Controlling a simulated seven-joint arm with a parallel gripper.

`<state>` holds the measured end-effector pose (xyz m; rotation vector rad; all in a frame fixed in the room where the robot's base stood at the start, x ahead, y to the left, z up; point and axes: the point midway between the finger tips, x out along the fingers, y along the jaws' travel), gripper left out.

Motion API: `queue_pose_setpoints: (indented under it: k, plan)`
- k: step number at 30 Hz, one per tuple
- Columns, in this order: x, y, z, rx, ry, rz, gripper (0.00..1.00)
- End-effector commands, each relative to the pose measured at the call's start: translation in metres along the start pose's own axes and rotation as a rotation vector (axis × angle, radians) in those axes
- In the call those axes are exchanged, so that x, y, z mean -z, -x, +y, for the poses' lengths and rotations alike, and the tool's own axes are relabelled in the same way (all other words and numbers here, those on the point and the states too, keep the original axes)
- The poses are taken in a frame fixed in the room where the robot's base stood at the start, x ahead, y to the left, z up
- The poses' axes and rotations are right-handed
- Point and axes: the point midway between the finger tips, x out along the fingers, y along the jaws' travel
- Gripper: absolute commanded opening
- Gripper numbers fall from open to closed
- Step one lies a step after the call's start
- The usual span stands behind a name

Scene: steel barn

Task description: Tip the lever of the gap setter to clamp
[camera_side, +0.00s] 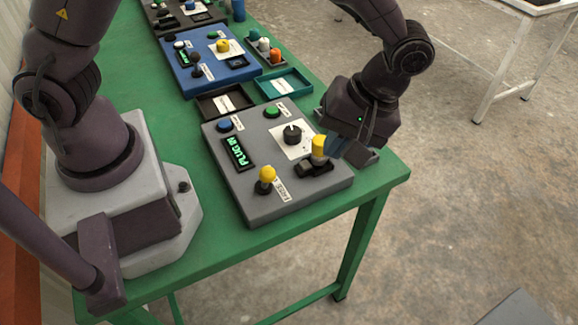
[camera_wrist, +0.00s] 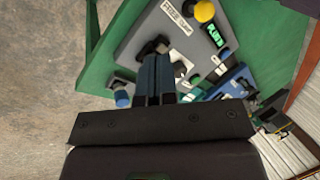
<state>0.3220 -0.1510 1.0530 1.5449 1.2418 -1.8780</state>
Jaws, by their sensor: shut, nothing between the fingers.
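The grey control box, seemingly the gap setter (camera_side: 232,191), lies on the green table. Its lever has a yellow ball knob (camera_side: 267,174) beside a white label, at the box's near edge; I cannot tell which way it leans. In the wrist view, the yellow knob (camera_wrist: 204,11) is at the top, apart from my fingers. The lit green display (camera_side: 239,153) seems to read "PLUG IN". My gripper (camera_side: 340,151) is shut and empty beside a yellow cylinder (camera_side: 318,146) on a black fitting. The shut fingers (camera_wrist: 153,78) partly cover that area in the wrist view.
The box also bears a black dial knob (camera_side: 292,134), a blue button (camera_side: 224,125) and a green button (camera_side: 272,111). Behind it are a dark tray (camera_side: 208,108), a teal tray (camera_side: 302,88) and a blue control box (camera_side: 187,79). The table edge is close on the right.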

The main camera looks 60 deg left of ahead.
Motion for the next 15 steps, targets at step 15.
queue_pose_setpoints:
  k: [15]
  plan:
    - [0.001, -0.087, -0.022, 0.001, -0.001, -0.001, 0.00]
